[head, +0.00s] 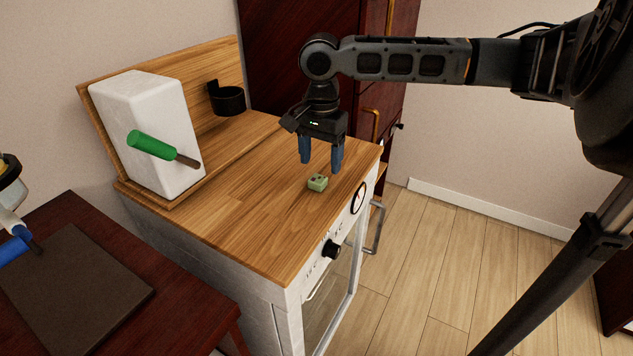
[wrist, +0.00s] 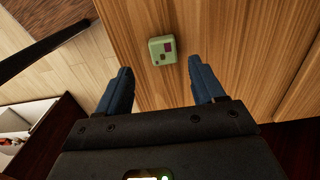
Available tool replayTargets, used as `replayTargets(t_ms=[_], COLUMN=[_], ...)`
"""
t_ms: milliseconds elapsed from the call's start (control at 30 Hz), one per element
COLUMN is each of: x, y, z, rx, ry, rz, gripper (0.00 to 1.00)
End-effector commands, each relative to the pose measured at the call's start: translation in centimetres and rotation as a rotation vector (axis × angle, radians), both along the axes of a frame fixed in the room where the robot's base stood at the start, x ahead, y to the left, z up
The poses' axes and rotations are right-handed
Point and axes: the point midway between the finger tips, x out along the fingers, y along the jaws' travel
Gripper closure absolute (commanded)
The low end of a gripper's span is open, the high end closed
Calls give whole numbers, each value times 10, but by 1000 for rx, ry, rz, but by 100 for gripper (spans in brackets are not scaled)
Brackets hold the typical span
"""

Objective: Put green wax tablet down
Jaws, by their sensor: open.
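The green wax tablet (head: 317,182) is a small pale green block with dark marks. It lies on the wooden top (head: 235,215) of the white cabinet, close to the right edge. My gripper (head: 321,167) is open and points down just above and behind the tablet, with nothing between its blue fingers. In the wrist view the tablet (wrist: 162,50) lies beyond the fingertips of my gripper (wrist: 160,75), apart from both fingers, with its upper face in plain sight.
A white block (head: 148,130) with a green-handled tool (head: 155,146) stands at the left of the top. A black ring holder (head: 228,99) is on the back board. A dark red table (head: 170,295) with a dark mat (head: 75,280) is at lower left. The top's middle is clear.

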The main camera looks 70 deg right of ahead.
Motion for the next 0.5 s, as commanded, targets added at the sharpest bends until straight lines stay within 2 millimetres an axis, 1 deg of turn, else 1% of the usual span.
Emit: replayTargets(t_ms=[300, 400, 500], x=[5, 6, 6], y=[1, 1, 1], z=[-41, -49, -51], rx=[0, -1, -1], ry=[-1, -2, -3], rz=[1, 1, 2], gripper=[32, 32, 32])
